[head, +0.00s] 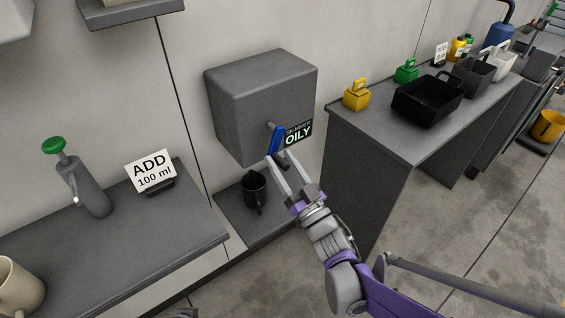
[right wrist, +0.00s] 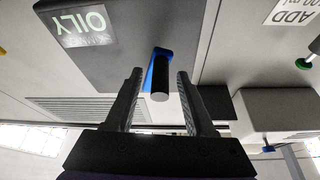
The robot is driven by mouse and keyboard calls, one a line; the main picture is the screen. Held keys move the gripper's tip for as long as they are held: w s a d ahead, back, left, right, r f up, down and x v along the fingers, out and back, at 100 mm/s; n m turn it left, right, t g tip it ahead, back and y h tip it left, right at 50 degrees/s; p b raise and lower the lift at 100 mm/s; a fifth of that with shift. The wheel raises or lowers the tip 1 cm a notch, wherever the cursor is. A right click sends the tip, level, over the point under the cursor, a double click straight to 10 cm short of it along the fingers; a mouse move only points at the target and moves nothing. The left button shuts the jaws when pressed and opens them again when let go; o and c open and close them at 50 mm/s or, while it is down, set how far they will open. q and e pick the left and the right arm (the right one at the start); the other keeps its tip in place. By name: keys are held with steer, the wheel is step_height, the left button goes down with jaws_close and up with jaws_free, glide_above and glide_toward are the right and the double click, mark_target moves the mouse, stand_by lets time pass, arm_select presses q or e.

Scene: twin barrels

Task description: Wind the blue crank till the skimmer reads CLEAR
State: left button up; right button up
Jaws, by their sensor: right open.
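The skimmer (head: 245,90) is a grey box on the wall in the middle of the head view. Its sign (head: 298,133) reads SKIMMER OILY; the word OILY also shows upside down in the right wrist view (right wrist: 84,25). The blue crank (head: 276,139) is on the box's front beside the sign. In the right wrist view its dark handle (right wrist: 160,84) points toward the camera, between the fingers. My right gripper (head: 282,163) is open around the handle, with a gap on both sides in the wrist view. My left gripper is not in view.
A dark mug (head: 254,188) stands on a low shelf under the box. At right a bench (head: 400,140) carries a black tray (head: 427,98) and yellow and green containers.

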jaws_close()
stand_by(1.4)
